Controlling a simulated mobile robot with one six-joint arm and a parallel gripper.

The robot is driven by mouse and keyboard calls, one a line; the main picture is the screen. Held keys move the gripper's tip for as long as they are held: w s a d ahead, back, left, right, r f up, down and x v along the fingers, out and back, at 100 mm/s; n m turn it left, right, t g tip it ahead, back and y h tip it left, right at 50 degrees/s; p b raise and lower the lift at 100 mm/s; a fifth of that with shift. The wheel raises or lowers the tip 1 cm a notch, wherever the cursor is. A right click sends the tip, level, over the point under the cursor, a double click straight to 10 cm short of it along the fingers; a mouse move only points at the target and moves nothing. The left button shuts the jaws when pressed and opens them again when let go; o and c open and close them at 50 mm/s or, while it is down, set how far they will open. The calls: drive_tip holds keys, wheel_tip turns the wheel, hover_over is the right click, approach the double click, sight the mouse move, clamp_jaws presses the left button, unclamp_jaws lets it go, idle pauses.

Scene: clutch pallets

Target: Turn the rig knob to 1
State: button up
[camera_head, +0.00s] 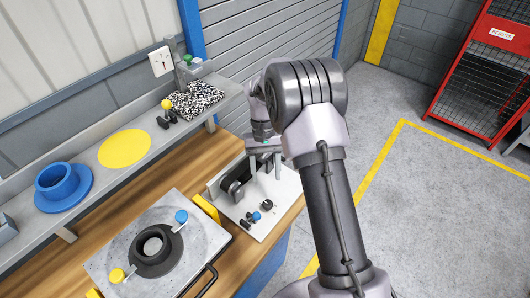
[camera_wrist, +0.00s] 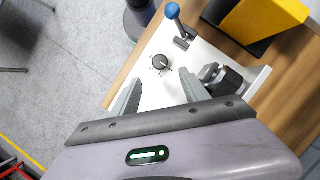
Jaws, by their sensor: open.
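The rig is a white plate (camera_head: 236,216) on the wooden bench, also in the wrist view (camera_wrist: 149,88). Its small round dark knob (camera_head: 267,205) sits near the front right edge. In the wrist view the knob (camera_wrist: 160,62) has a light pointer mark, and numbers around it are too small to read. My gripper (camera_head: 265,168) is above the rig plate. In the wrist view its two fingers (camera_wrist: 160,82) are spread apart and empty, with the knob just beyond the tips, between their lines. They appear apart from the knob.
A blue-knobbed lever (camera_wrist: 173,10) stands beside the knob, and a dark clamp-like part (camera_wrist: 222,78) is close to the right finger. A grey pallet (camera_head: 122,255) with a black ring lies left of the rig. A shelf (camera_head: 88,168) runs behind.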

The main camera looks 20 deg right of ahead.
drive_tip(key=p+v, duration=0.1)
drive_tip(key=v, duration=0.6)
drive_tip(key=shift+r, duration=0.3)
drive_tip(key=shift+w, duration=0.15)
